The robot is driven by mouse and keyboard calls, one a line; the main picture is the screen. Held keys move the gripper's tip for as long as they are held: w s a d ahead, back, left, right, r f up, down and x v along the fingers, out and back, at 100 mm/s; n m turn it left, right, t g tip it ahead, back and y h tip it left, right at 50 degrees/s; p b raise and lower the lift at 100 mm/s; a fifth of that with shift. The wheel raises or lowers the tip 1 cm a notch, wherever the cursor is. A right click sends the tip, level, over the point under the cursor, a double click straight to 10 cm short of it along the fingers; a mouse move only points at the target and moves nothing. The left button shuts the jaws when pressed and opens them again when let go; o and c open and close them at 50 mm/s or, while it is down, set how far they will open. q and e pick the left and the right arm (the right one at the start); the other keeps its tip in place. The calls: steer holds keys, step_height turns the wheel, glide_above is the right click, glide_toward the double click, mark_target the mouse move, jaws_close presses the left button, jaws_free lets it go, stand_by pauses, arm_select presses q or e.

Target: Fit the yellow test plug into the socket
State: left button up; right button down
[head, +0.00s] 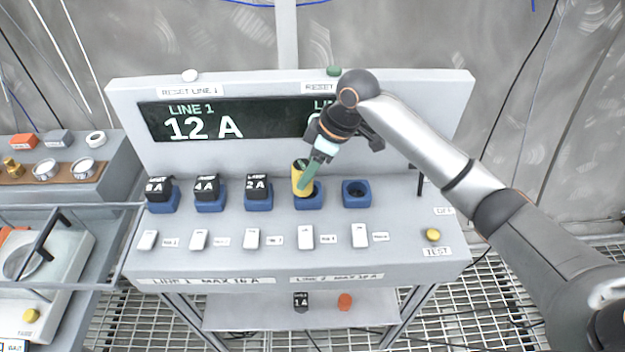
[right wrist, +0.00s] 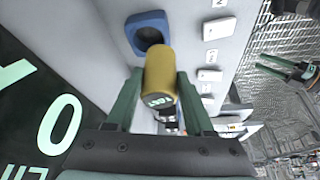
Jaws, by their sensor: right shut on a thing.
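The yellow test plug (head: 300,178) is held between the green fingers of my right gripper (head: 314,168), at the fourth blue socket (head: 310,201) from the left. It looks slightly tilted; I cannot tell whether its end is inside the socket. In the right wrist view the plug (right wrist: 158,72) sits between both fingers (right wrist: 160,95) and hides what lies beneath it.
Black plugs (head: 206,186) fill the three left sockets. White switches (head: 252,238) line the front, with a yellow test button (head: 433,235) at right. The display (head: 220,121) reads 12 A for line 1; my arm partly hides line 2. A glass-covered bench (head: 60,260) stands left.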

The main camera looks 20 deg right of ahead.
steer(key=f, duration=0.1)
steer(key=w+d, duration=0.1)
steer(key=f, duration=0.1)
steer(key=shift+w+d+f, duration=0.25)
steer(key=shift+w+f, duration=0.05)
steer(key=shift+f, duration=1.4)
steer(key=shift+f, duration=0.2)
steer(key=shift+c, duration=1.4)
jaws_free()
steer(key=shift+r, duration=0.55)
steer(key=v, duration=1.1)
steer(key=shift+s+r, duration=0.1)
steer(key=shift+s, duration=0.1)
